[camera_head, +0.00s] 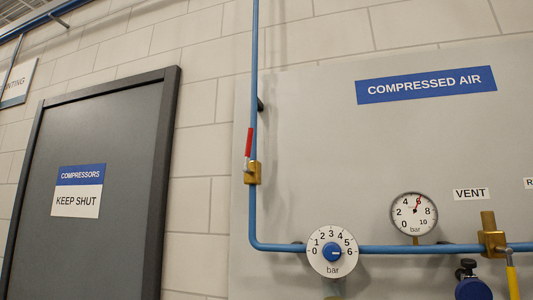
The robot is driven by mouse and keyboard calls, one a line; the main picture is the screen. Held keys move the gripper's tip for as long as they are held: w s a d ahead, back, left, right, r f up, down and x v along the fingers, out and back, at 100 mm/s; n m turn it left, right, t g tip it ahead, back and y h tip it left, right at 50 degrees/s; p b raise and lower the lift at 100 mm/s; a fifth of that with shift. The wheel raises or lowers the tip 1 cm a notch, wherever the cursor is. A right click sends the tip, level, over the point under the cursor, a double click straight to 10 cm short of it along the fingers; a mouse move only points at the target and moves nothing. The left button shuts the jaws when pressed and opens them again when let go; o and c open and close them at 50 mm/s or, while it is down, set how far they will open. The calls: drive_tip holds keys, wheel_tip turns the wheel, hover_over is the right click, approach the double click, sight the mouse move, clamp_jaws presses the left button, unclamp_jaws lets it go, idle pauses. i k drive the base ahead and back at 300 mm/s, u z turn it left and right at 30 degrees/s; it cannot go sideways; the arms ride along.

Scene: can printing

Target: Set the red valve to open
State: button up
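The red valve's lever (249,142) stands upright along the vertical blue pipe, its red grip above a bare metal stem. Its brass body (253,173) sits on that pipe, left of the compressed air panel's middle. The lever looks roughly in line with the pipe. My gripper is not in view.
The blue pipe (360,250) bends and runs right past a regulator dial (332,252) and a pressure gauge (414,213). A brass vent valve (491,243) with a yellow lever (512,280) is at the right. A grey door (120,140) stands left.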

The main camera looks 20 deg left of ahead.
sight(249, 143)
drive_tip(key=z, duration=1.5)
drive_tip(key=k, duration=1.05)
drive_tip(key=u, duration=1.45)
